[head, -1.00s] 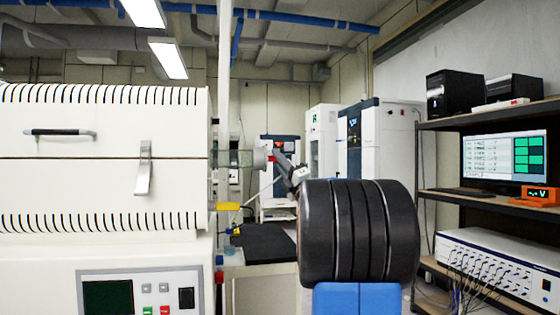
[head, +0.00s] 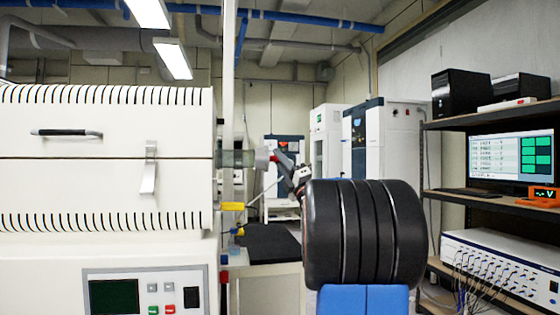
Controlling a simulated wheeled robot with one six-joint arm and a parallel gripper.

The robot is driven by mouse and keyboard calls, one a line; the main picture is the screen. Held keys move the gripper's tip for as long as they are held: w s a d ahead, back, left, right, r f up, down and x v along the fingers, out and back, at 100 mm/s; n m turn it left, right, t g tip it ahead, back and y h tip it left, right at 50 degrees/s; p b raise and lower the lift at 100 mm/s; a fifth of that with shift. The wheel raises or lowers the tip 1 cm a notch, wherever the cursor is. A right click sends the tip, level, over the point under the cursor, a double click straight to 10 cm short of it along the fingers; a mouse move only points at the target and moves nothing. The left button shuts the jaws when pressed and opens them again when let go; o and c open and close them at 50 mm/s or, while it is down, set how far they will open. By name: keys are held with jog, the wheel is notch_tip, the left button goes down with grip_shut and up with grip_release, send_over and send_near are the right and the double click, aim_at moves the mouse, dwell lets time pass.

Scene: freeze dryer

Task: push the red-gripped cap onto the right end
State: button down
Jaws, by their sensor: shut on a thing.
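The cap (head: 262,158) is a pale grey disc with a red grip (head: 273,158) on its right side. It stands upright at the right end of a clear tube (head: 234,158) that sticks out of the white furnace-like machine (head: 110,160). Cap and tube look in line and touching, but I cannot tell how far the cap is seated. My gripper (head: 281,160) is shut on the red grip, coming in from the right. Its fingers are small and partly hidden in this view.
A dark-topped bench (head: 268,241) stands below the tube. A yellow part (head: 232,206) sits under the tube beside the machine. A shelf (head: 490,197) with a monitor (head: 511,156) and instruments stands at the right. White cabinets (head: 372,140) stand behind.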

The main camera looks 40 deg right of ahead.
jog(key=shift+w+a, duration=0.35)
jog(key=shift+a, duration=0.2)
jog(key=shift+w+a, duration=0.3)
jog(key=shift+a, duration=0.25)
jog(key=c, duration=1.6)
grip_release()
jog(key=shift+o, duration=0.2)
jog(key=shift+v, duration=3.45)
